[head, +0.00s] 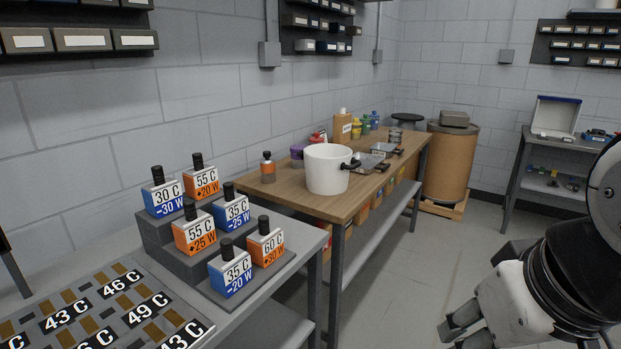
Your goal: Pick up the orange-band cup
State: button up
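I cannot clearly pick out a cup with an orange band. The nearest match is a small dark-topped container (268,168) with an orange-brown lower part, on the near left of the wooden table (262,189). It stands upright, left of a white pot (327,172) with a dark handle. My gripper (450,328) is at the lower right, over the floor and well away from the tables. Its fingers are small and partly cut off by the frame, so I cannot tell whether they are apart. I see nothing held.
A grey bench (262,312) at the left holds several labelled orange and blue bottles on steps. Small colourful containers and trays (368,163) lie farther along the wooden table. A brown drum (450,165) stands beyond it. The floor (410,270) in the middle is clear.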

aim_at(395, 133)
jog(key=i+l+z, duration=0.45)
jog(key=i, duration=0.35)
jog(key=i+z, duration=0.4)
jog(key=i, duration=0.4)
jog(key=i+u, duration=0.1)
jog(key=i, duration=0.5)
jog(key=i+l+u, duration=0.1)
jog(key=i, duration=0.55)
jog(key=i+l+u, duration=0.1)
jog(key=i, duration=0.5)
jog(key=i+u, duration=0.15)
jog(key=i, duration=0.25)
jog(key=i+l+u, duration=0.15)
jog(key=i, duration=0.25)
jog(key=i+l+u, duration=0.15)
jog(key=i, duration=0.25)
